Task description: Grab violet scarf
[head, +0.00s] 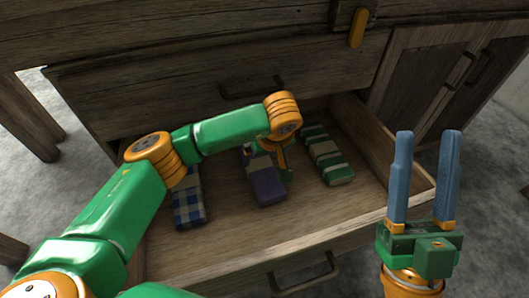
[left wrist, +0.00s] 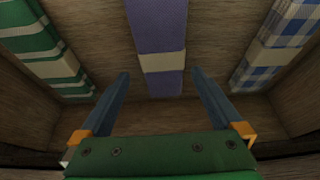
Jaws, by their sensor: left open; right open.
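The violet scarf (head: 266,184) lies folded in the middle of the open drawer, with a cream band across it. It also shows in the left wrist view (left wrist: 158,28), running between the fingers of my left gripper (left wrist: 160,85). That gripper is open, its fingers on either side of the scarf and apart from it. In the head view my left wrist hides part of the scarf and most of the gripper. My right gripper (head: 427,180) is open and empty, outside the drawer at its right front corner.
A blue-and-white checked scarf (head: 188,202) lies left of the violet one, and a green-and-white striped scarf (head: 326,155) lies right of it. The wooden drawer (head: 240,256) has raised walls and a front handle (head: 305,275). Cabinet doors (head: 430,80) stand at the right.

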